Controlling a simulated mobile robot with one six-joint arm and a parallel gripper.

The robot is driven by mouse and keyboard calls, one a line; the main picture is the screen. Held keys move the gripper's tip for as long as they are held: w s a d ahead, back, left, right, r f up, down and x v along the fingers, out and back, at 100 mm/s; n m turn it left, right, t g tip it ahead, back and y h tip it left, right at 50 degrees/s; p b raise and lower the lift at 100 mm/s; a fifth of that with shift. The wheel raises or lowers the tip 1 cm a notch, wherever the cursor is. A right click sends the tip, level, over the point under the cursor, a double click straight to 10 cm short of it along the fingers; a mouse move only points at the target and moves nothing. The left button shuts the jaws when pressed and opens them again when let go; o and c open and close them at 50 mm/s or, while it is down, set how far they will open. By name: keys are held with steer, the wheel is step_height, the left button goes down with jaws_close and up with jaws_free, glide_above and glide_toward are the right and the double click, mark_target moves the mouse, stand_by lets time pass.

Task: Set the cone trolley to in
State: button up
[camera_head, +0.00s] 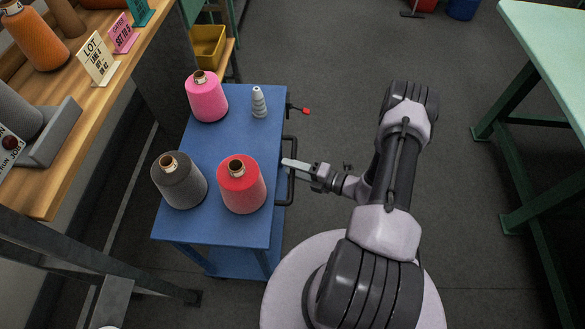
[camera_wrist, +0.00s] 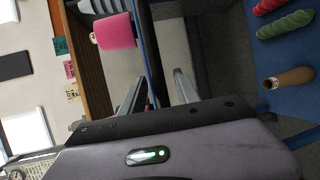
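The cone trolley (camera_head: 228,138) is a blue cart standing beside the wooden bench. On its top are a pink cone (camera_head: 206,98), a dark grey cone (camera_head: 179,182), a red cone (camera_head: 241,186) and a small pale ribbed cone (camera_head: 259,102). A black handle (camera_head: 291,188) runs along its right side, and a red-tipped lever (camera_head: 305,111) sticks out near the far corner. My gripper (camera_head: 290,163) reaches in from the right at the handle's middle. In the wrist view my gripper's fingers (camera_wrist: 158,92) stand apart.
A wooden bench (camera_head: 98,100) with cones and sign cards stands at left. A yellow bin (camera_head: 209,45) is behind the trolley. A green table (camera_head: 545,40) stands at right. Open grey floor (camera_head: 340,60) lies behind and to the right of the trolley.

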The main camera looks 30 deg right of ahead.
jaws_close()
stand_by(1.4)
